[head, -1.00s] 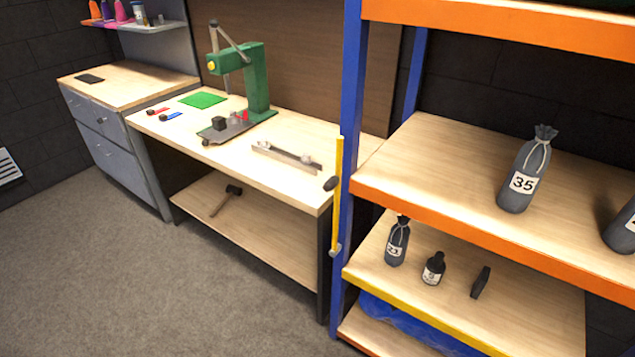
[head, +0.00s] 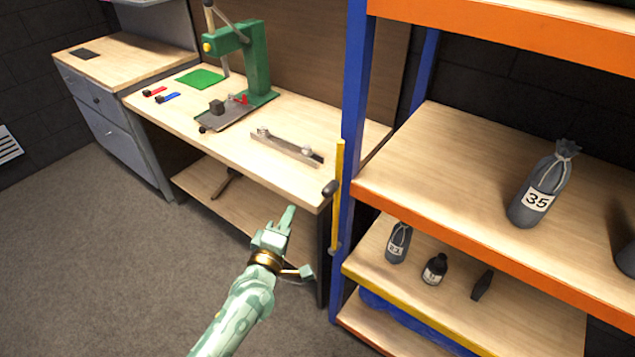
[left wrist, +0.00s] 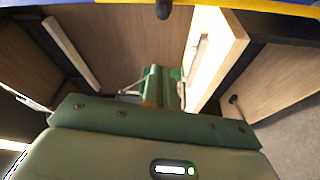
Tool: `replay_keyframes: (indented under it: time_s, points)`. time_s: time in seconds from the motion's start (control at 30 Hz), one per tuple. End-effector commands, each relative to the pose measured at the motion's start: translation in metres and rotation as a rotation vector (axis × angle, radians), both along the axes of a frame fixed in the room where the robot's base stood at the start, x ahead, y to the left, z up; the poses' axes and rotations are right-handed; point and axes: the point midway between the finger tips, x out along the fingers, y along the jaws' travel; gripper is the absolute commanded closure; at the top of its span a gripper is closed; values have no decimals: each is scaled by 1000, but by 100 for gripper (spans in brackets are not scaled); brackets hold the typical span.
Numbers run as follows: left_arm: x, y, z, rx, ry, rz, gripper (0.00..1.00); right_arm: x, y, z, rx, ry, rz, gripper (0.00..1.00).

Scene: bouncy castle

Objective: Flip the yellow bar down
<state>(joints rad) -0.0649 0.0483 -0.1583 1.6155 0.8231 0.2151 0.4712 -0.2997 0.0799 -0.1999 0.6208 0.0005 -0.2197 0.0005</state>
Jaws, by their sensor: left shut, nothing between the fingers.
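The yellow bar (head: 338,200) stands upright along the front of the blue shelf post, with a dark knob (head: 330,188) at its middle. In the left wrist view, a dark knob (left wrist: 163,8) shows at the top edge, beside a strip of yellow and blue. My left gripper (head: 290,211) is shut and empty. In the head view it appears to the left of the bar, in front of the workbench, with a visible gap between them. My right gripper is not in view.
The workbench (head: 240,165) stands behind my left gripper, holding a green press (head: 257,60) and a metal rail (head: 286,147). Open carpet lies at the lower left.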

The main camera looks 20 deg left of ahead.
Motion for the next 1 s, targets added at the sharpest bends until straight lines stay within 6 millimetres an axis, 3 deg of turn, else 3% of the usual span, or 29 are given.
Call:
replay_keyframes:
  time_s: [0.5,1.0]
  points:
    - [9,1,6,-16,-13,4,100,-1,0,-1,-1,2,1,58]
    - [104,-3,10,-15,-10,2,100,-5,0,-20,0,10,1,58]
